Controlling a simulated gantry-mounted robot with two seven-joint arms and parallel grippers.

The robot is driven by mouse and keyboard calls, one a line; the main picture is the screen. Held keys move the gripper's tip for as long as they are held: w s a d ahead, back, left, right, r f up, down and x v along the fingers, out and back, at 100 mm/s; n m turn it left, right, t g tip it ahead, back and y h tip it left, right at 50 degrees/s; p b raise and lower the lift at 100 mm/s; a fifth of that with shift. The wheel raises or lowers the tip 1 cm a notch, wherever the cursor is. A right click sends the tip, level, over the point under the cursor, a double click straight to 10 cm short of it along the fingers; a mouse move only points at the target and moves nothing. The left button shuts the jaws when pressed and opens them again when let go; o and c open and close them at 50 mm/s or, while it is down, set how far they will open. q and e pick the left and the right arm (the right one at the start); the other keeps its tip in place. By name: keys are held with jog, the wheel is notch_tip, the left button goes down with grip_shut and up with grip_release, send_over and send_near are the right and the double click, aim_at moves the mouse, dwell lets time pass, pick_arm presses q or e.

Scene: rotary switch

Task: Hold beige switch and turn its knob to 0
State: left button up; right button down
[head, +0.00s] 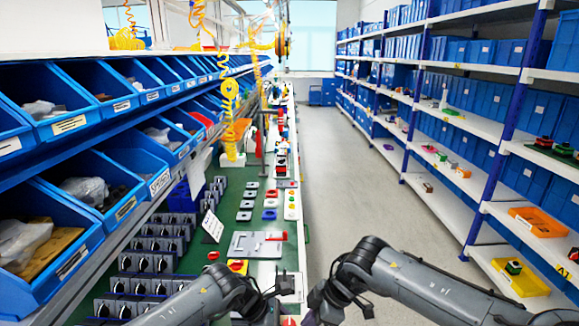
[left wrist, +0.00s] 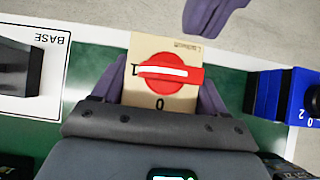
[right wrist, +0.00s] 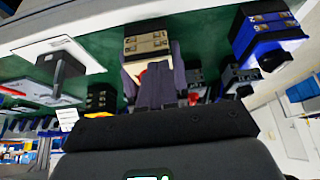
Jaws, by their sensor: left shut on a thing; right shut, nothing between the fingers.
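The beige switch (left wrist: 188,52) sits between the two purple fingers of my left gripper (left wrist: 160,88), which is shut on its sides. Its round red knob (left wrist: 165,84) faces the left wrist camera. The knob's white line lies level, with its end at the "1" mark on the left. The "0" mark is below the knob. My right gripper (right wrist: 158,86) is shut and empty. Its fingers also show apart from the switch at the top of the left wrist view (left wrist: 213,14). In the right wrist view the switch (right wrist: 146,44) shows beyond these fingers, which hide most of its knob.
A blue switch (left wrist: 267,96) stands to the right of the beige one. A white plate marked BASE (left wrist: 52,78) lies to the left on the green bench. Rows of dark switches (head: 150,265) fill the bench's left side. Blue bins (head: 95,190) overhang the bench there.

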jog(key=shift+w+a, duration=0.25)
jog(key=shift+a, duration=0.3)
dwell(0.9)
jog(key=shift+w+d, duration=0.1)
jog(key=shift+w, duration=0.25)
dwell(0.4)
jog(key=shift+w, duration=0.55)
jog(key=shift+w, duration=0.3)
jog(key=shift+w+d, duration=0.1)
jog(key=shift+d, duration=0.2)
dwell(0.5)
notch_tip(320, 180, up, 6)
dwell(0.5)
